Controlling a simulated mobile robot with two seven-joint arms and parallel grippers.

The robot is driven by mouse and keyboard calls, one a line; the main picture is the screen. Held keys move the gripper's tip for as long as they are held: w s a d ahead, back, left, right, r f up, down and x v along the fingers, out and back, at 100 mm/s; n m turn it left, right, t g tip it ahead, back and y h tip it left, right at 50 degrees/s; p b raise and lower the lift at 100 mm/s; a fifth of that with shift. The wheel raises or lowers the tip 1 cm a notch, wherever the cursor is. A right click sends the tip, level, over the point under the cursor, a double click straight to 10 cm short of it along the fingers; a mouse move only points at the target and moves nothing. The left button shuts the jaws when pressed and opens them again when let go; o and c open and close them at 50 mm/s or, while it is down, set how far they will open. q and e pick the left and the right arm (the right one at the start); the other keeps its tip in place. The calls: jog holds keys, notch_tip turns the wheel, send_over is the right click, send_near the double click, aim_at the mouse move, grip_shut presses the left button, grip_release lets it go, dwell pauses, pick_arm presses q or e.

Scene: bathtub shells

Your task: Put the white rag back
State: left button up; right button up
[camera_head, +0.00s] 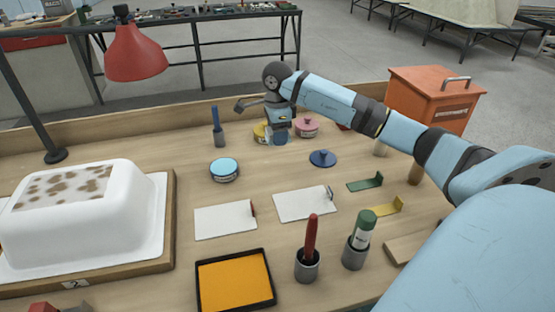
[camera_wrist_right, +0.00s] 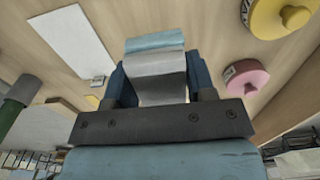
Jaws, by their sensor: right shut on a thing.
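My right gripper (camera_head: 279,137) points down over the back middle of the table, close beside the yellow and pink tins. In the right wrist view its fingers (camera_wrist_right: 158,85) are shut on a pale thing (camera_wrist_right: 160,66), grey-white with a light blue band. I cannot tell for sure if it is the white rag; in the head view it is mostly hidden. No other white rag shows clearly. My left gripper is not in view.
A pink tin (camera_head: 306,127) and a yellow tin (camera_head: 260,133) stand close to my right gripper. A blue-lidded tin (camera_head: 224,170), white boards (camera_head: 225,221), an orange tray (camera_head: 235,280) and a white tub shell (camera_head: 100,220) occupy the table. A red lamp (camera_head: 135,55) stands left.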

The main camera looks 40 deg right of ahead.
aim_at(278, 167)
notch_tip(278, 167, down, 10)
jog(key=shift+r+b, duration=0.1)
jog(key=shift+b, duration=0.35)
jog(key=o, duration=0.9)
notch_tip(278, 167, up, 12)
jog(key=shift+p, duration=0.7)
jog(key=shift+r, duration=0.1)
